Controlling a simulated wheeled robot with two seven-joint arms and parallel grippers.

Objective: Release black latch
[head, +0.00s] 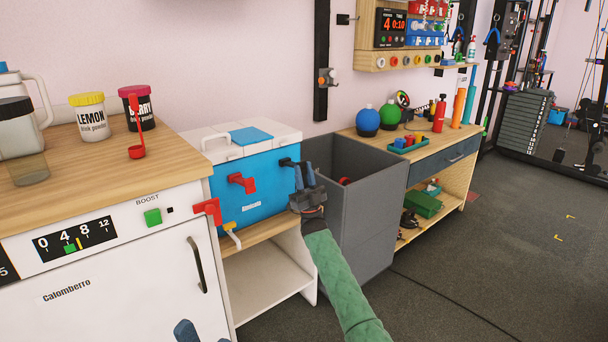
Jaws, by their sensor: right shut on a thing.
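The blue and white cooler (255,207) stands on a wooden shelf, its white lid lying flat on top. A black latch (286,162) sticks out at the upper right of its front. A red latch (241,183) sits further left on the same face. My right gripper (305,176) is at the cooler's right front edge, shut on the outer end of the black latch; its fingers partly hide the latch. What looks like fingertips of my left gripper (186,331) shows at the bottom edge, far below the cooler; its opening cannot be made out.
A grey open bin (362,215) stands close on the right of the cooler and my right gripper. A white fridge (125,285) with a wooden top is on the left. A red tap (208,209) juts out near the cooler's left. Open floor lies at the right.

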